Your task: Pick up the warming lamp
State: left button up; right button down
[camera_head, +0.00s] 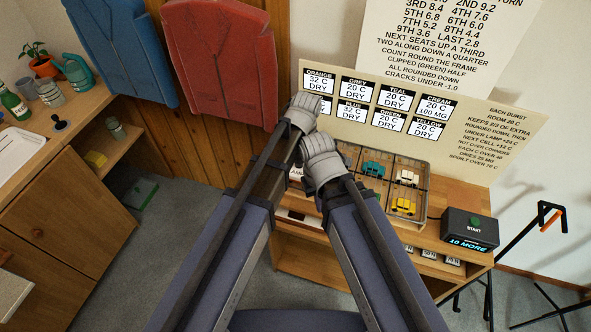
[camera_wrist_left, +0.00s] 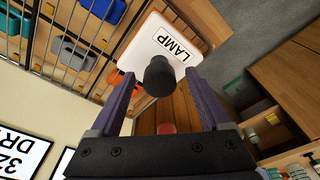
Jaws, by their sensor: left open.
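The warming lamp (camera_wrist_left: 170,45) shows in the left wrist view as a white plate marked LAMP with a black round knob (camera_wrist_left: 159,76) standing up from it. My left gripper (camera_wrist_left: 160,84) is open, with one finger on each side of the knob. I see gaps between the knob and both fingers. In the head view my left wrist (camera_head: 302,112) is above the left end of the bench and its fingers are hidden. My right wrist (camera_head: 322,165) is beside it, with its jaws hidden. A small white patch (camera_head: 295,173) between the arms may be the lamp's plate.
A wire-divided tray (camera_head: 427,190) with several small coloured cars is beside the lamp. A black START box (camera_head: 469,230) stands at the bench's right end. A label board (camera_head: 470,135) rises behind the tray. A wooden cabinet (camera_head: 75,195) is at left, with grey floor between.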

pick_arm(q)
jog(key=shift+d+r, duration=0.1)
jog(key=shift+c, duration=0.3)
grip_shut()
dwell(0.9)
